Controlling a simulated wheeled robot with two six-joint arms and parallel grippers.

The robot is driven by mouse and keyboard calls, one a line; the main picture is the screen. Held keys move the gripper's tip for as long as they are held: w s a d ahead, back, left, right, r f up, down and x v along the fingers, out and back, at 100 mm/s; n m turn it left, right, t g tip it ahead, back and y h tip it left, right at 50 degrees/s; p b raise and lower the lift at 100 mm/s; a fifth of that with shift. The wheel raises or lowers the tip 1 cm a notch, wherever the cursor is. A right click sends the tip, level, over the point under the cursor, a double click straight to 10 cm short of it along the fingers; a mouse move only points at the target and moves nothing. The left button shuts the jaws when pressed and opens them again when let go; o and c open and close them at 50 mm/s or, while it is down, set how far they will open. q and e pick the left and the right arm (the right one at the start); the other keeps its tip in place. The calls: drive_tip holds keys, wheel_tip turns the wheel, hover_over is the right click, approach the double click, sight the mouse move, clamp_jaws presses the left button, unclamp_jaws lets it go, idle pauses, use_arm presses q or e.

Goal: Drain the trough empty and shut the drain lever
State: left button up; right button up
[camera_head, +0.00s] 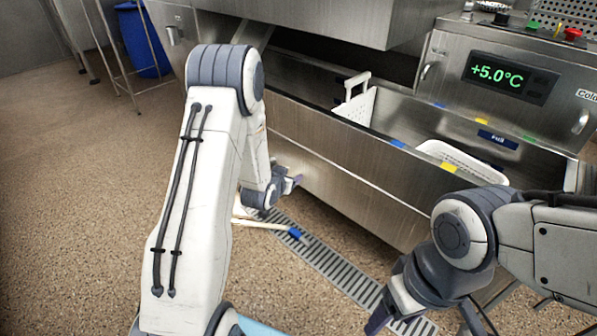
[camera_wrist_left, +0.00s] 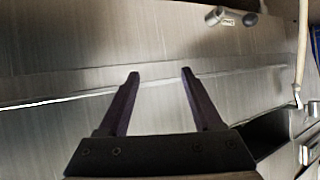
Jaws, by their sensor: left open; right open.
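The steel trough (camera_head: 335,152) runs across the middle and right of the head view. A white perforated basket (camera_head: 462,160) is in its right part, and a white perforated piece with a handle (camera_head: 358,102) is further left. I cannot tell the water level. My left gripper (camera_head: 294,182) is low in front of the trough's front wall. In the left wrist view its fingers (camera_wrist_left: 160,74) are open and empty, facing bare steel. A grey handle-like fitting (camera_wrist_left: 232,17) shows above them; I cannot tell if it is the drain lever. My right gripper (camera_head: 382,312) is open, low at the front.
A slotted floor drain (camera_head: 335,270) runs below the trough. A pale stick with a blue end (camera_head: 296,232) lies by it. A panel reading +5.0°C (camera_head: 497,75) is at the back right. A blue bin (camera_head: 143,40) stands far left. The floor at left is clear.

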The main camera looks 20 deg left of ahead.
use_arm(q)
drive_tip(key=shift+m+g, duration=0.3)
drive_tip(key=shift+g, duration=0.2)
drive_tip(key=shift+s+d+r+p, duration=0.2)
drive_tip(key=shift+d+r, duration=0.35)
drive_tip(key=shift+d, duration=0.35)
drive_tip(key=shift+s+d+r+p, duration=0.15)
drive_tip(key=shift+d+r, duration=0.4)
drive_tip(key=shift+d, duration=0.35)
